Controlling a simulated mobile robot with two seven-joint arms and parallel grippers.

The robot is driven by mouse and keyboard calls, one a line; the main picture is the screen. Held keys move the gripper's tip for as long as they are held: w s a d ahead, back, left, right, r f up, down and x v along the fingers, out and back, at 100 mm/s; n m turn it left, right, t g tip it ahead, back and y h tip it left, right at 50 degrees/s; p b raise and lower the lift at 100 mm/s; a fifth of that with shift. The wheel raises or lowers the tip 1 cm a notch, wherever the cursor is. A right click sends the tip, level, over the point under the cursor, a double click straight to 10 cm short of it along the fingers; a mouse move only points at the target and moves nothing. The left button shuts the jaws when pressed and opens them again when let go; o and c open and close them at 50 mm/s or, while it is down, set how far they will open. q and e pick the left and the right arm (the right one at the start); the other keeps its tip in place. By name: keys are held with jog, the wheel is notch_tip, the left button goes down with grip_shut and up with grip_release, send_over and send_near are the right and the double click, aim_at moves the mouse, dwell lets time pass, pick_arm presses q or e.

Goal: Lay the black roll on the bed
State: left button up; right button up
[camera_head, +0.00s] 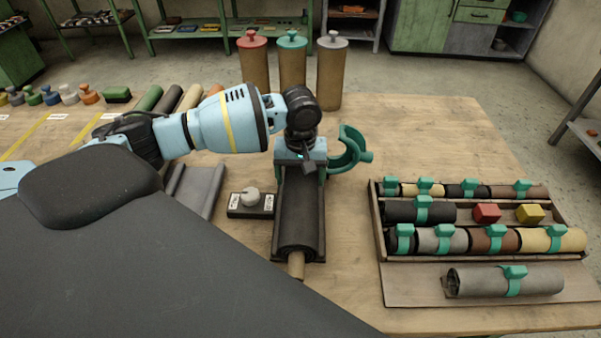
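The black roll (301,212) lies lengthwise near the table's middle, its tan core (296,266) sticking out at the near end. A dark flat support with a thin rim (277,245) shows along its sides, apparently the bed under it. My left gripper (301,174) points down over the roll's far end, with a finger on either side of it. Whether the fingers press on the roll or stand apart is unclear. The gripper and wrist hide the roll's far end. My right gripper is out of view.
A teal curved clamp (350,152) stands close right of my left gripper. A small box with a knob (251,202) and a grey sheet-like piece (198,190) lie left. A rack (376,215) of strapped rolls stands right; capped cylinders (292,68) stand behind.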

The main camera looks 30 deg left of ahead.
pick_arm(q)
notch_tip(320, 180, down, 4)
jog(key=shift+w+r, duration=0.15)
jog(key=shift+r, duration=0.1)
jog(key=shift+f, duration=0.35)
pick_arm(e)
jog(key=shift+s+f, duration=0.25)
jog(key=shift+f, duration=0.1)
pick_arm(q)
jog(key=shift+f, duration=0.2)
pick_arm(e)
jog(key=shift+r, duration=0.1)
pick_arm(q)
jog(key=o, duration=2)
jog(key=shift+s+f, duration=0.2)
notch_tip(320, 180, up, 11)
jog(key=shift+d+f+p, duration=0.1)
jog(key=shift+p, duration=0.25)
jog(key=shift+r, duration=0.75)
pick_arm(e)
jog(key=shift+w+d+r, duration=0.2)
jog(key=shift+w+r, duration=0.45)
pick_arm(q)
jog(key=shift+f, duration=0.1)
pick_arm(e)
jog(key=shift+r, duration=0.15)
